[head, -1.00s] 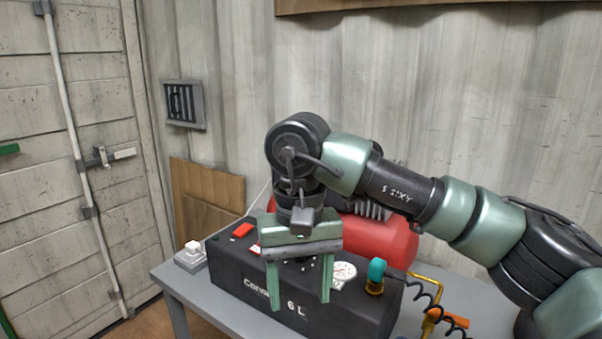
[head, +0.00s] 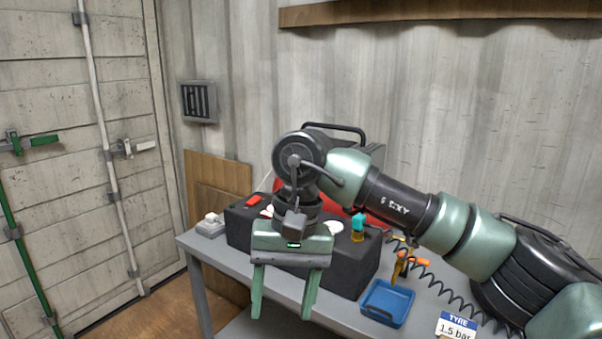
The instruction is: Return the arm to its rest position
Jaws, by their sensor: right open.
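My right arm comes in from the right, across the front of the bench. My right gripper (head: 284,308) points down with its two green fingers apart, empty. It hangs in front of the black compressor box (head: 349,277) and hides part of it. A red switch (head: 254,200) shows on top of the box at its left. My left gripper is not in view.
The grey bench (head: 237,265) carries the box, a white socket block (head: 211,225), a blue tray (head: 387,303), a black coiled hose (head: 437,279) and a "TYRE 1.5 bar" card (head: 457,326). A red tank (head: 338,207) is partly hidden behind my arm. Floor shows at left.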

